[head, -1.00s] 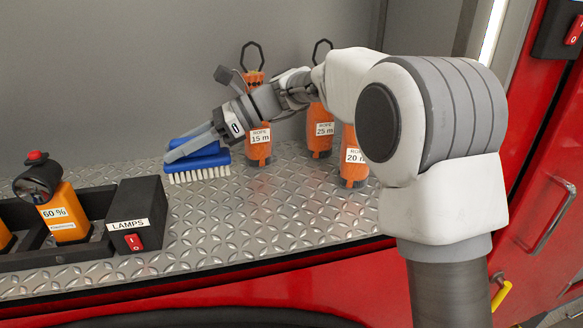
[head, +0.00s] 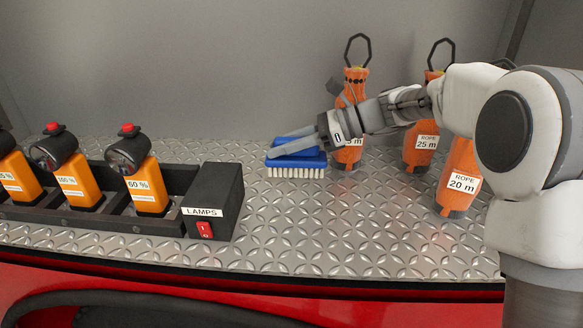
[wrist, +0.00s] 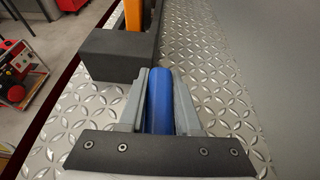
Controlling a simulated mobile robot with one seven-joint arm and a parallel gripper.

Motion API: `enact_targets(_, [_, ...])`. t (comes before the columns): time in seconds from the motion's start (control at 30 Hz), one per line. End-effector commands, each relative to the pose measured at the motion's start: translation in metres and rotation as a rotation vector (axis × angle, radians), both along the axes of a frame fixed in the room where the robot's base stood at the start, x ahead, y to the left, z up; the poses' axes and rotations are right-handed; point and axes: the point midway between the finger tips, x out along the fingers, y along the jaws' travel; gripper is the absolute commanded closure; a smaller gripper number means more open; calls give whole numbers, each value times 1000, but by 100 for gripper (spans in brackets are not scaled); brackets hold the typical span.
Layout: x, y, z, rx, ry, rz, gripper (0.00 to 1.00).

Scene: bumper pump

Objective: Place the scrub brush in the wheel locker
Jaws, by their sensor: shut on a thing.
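The scrub brush (head: 296,164) has a blue body and white bristles pointing down. In the head view it is at the middle of the diamond-plate shelf (head: 290,235), to the left of the rope bags. My gripper (head: 292,143) reaches in from the right and is shut on the brush's blue upper part. In the wrist view the blue brush (wrist: 160,100) lies between the two grey fingers (wrist: 160,95). The bristles are at or close to the shelf surface; I cannot tell whether they touch. The wheel locker cannot be made out in these frames.
A black lamp charger box (head: 218,190) with several orange lamps (head: 146,185) stands at the left of the shelf. Orange rope bags (head: 461,178) stand behind and right of my gripper. The plate in front of the brush is clear. A red generator (wrist: 18,75) stands on the floor.

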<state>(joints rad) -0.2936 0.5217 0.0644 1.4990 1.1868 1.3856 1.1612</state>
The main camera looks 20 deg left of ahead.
Motion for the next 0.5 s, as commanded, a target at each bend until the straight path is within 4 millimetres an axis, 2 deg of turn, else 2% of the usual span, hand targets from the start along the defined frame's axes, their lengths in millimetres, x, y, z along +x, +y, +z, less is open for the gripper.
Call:
enact_targets(0.13, [0, 0, -15, -1, 2, 0, 100])
enact_targets(0.3, [0, 0, -43, 0, 3, 0, 100])
enact_targets(0.5, [0, 0, -55, 1, -2, 0, 100])
